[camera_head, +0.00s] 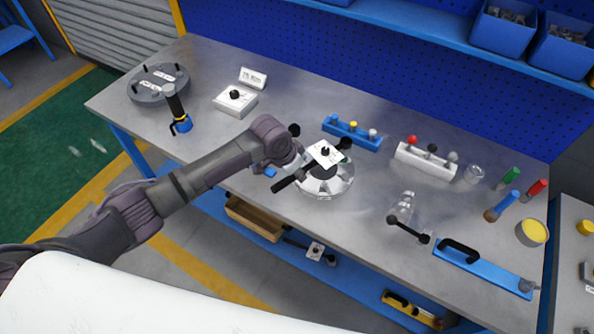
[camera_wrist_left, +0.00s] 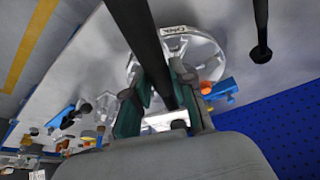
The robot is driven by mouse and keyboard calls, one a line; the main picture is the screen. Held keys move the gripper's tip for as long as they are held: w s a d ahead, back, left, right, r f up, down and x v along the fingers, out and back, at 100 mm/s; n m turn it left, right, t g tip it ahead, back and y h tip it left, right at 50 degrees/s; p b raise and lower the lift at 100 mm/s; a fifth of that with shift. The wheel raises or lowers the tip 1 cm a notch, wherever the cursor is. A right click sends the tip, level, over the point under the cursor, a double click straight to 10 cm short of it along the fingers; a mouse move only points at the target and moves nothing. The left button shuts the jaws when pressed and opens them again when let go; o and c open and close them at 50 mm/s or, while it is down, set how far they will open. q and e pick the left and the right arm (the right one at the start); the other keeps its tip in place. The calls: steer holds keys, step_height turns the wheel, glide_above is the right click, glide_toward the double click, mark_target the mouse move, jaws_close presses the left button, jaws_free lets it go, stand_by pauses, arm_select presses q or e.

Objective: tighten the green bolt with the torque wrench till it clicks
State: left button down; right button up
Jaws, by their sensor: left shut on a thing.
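The flanged shell (camera_head: 327,187) is a round silver part on the workbench, with a white plate and black knob (camera_head: 325,153) above it. It also shows behind the fingers in the left wrist view (camera_wrist_left: 205,48). My left gripper (camera_head: 290,160) is at the shell's left side. In the left wrist view its green-padded fingers (camera_wrist_left: 158,105) are shut on a long black bar, which looks like the torque wrench (camera_wrist_left: 135,25). I cannot make out the green bolt. My right gripper is not in view.
A blue rack (camera_head: 352,138) and a white rack (camera_head: 425,163) stand behind the shell. A grey flanged disc (camera_head: 160,86) and a white box (camera_head: 235,103) are at the left. A blue tray with a black handle (camera_head: 485,268) lies at the right. The bench front-left is clear.

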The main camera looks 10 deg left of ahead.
arm_select(q)
steer(key=shift+w+f+b, duration=0.1)
steer(key=shift+f+b, duration=0.7)
steer(key=shift+f, duration=0.4)
steer(key=w+a+m+g+b, duration=0.1)
steer(key=w+a+m+b, duration=0.3)
steer(key=w+b, duration=0.1)
steer(key=shift+a+f+h+b, duration=0.25)
steer(key=shift+h+b, duration=0.15)
stand_by(2.6)
steer(key=shift+s, duration=0.1)
steer(key=shift+r, duration=0.1)
stand_by(0.4)
